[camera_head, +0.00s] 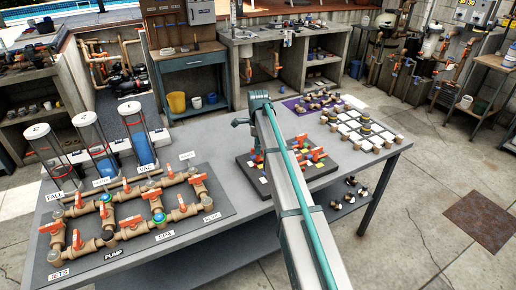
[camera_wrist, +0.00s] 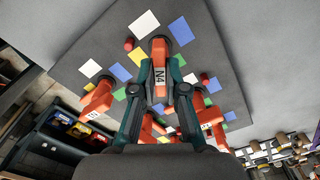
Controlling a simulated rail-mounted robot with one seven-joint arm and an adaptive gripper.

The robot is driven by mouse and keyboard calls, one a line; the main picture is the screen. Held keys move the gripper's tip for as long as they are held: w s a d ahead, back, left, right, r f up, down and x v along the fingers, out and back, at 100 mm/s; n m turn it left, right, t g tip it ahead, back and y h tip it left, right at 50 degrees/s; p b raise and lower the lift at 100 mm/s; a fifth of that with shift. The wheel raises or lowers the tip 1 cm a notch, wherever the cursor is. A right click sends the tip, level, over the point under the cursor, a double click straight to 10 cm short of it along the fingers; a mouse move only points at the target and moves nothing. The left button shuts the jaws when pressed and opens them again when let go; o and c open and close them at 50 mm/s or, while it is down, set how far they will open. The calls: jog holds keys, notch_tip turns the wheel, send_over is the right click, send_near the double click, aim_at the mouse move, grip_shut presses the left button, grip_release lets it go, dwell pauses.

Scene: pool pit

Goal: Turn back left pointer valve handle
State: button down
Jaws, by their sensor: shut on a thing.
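A dark board (camera_head: 246,163) with coloured patches and several orange pointer handles lies on the table, partly hidden behind my arm. The board also shows in the wrist view (camera_wrist: 100,50). My gripper (camera_wrist: 159,90) is shut on an orange handle marked N4 (camera_wrist: 159,55), with one teal finger along each side of it. The handle points toward the top of the wrist view. Another orange handle (camera_wrist: 98,98) stands left of my gripper and one stands to the right (camera_wrist: 210,115). More orange shows low between the fingers, mostly hidden.
A pipe assembly with orange valve handles (camera_head: 130,220) and three clear cylinders fills the table's left side. White-topped blocks (camera_head: 360,128) stand right of the board, with a purple mat (camera_head: 290,105) behind. Bare grey table (camera_head: 205,150) lies left of the board.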

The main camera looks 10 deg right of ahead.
jog(key=m, duration=0.5)
jog(key=shift+m, duration=0.3)
jog(key=m, duration=0.5)
jog(key=shift+m, duration=0.4)
jog(key=c, duration=1.2)
grip_release()
notch_tip(320, 180, up, 12)
